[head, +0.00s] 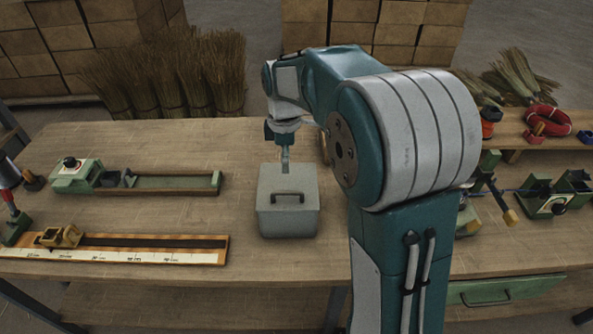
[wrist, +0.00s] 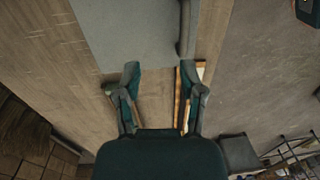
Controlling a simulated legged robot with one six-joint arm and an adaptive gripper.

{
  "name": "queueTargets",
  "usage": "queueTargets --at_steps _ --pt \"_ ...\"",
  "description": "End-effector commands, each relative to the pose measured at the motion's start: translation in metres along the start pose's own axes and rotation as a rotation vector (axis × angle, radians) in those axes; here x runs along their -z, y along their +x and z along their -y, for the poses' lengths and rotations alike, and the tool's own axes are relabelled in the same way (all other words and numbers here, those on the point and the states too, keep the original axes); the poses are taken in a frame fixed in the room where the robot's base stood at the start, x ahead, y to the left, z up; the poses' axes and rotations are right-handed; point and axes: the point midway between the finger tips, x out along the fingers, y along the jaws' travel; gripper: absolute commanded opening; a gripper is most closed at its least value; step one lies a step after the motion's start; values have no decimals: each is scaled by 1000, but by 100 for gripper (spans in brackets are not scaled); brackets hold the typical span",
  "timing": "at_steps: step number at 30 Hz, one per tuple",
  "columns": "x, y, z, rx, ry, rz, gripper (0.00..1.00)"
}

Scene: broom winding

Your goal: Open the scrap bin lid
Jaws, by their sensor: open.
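The scrap bin (head: 287,219) is a grey box with a flat lid and a dark bar handle (head: 288,198). It stands upright on the workbench with its lid shut. My gripper (head: 285,160) points down at the bin's far edge in the head view, small and partly hard to make out. In the wrist view my gripper (wrist: 159,70) has its two fingers spread with nothing between them. The grey lid (wrist: 130,30) fills the upper part there, and the handle (wrist: 186,28) runs along its right side, beyond the fingertips. I cannot tell whether a finger touches the bin.
The workbench (head: 250,268) has bare wood in front of the bin. A green fixture (head: 150,182) and a ruler board (head: 130,248) lie to the left. Green tools (head: 555,190) and a red coil (head: 548,118) are on the right. Broom bundles (head: 170,75) stand behind.

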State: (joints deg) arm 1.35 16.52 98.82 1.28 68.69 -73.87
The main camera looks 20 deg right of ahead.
Motion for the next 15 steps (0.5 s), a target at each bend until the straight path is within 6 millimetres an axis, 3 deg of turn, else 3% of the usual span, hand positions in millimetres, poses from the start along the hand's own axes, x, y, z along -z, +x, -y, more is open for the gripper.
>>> queueTargets --at_steps 5,15 --pt "0 25 17 3 0 1 51" --pt "0 50 27 -191 -2 0 51"
